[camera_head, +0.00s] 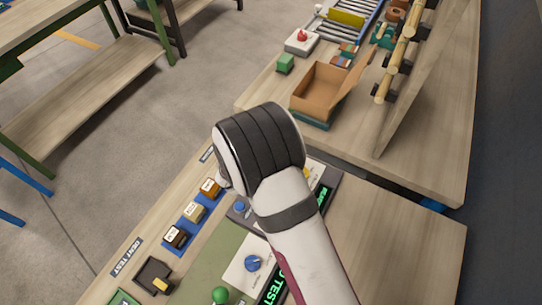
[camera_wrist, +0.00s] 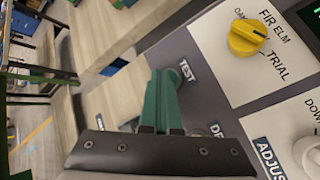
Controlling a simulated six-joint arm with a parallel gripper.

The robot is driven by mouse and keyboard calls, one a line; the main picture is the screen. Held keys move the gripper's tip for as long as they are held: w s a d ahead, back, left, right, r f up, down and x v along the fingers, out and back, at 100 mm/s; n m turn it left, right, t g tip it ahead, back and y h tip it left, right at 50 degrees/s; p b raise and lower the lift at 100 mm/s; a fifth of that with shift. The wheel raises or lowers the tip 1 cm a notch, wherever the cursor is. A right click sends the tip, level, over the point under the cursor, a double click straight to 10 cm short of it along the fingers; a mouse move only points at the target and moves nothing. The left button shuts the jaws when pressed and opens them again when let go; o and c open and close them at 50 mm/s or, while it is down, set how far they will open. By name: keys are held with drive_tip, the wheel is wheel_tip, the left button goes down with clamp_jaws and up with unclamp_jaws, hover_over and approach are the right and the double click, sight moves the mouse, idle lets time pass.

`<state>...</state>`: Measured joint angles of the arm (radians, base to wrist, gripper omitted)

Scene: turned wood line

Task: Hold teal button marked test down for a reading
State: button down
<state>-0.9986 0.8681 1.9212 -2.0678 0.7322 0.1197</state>
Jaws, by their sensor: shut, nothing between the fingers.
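In the wrist view, my gripper (camera_wrist: 166,72) has two teal fingers pressed together with nothing between them. Their tips are at the label reading TEST (camera_wrist: 187,72) on the grey panel. The teal button itself is not clearly visible; the fingers of the same colour cover the spot beside the label. I cannot tell whether the tips touch or press it. In the head view, my wrist and arm hide the fingers and the button.
A yellow knob (camera_wrist: 247,38) and a pale knob (camera_wrist: 308,152) are close by on the panel. In the head view, blue knobs (camera_head: 253,263) (camera_head: 239,206), several small blocks (camera_head: 194,211) and a green-lit display (camera_head: 272,289) surround my arm. An open box (camera_head: 318,92) stands on the farther table.

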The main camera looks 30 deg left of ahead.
drive_tip(key=shift+r, duration=0.75)
drive_tip(key=shift+r, duration=0.1)
drive_tip(key=shift+r, duration=2.45)
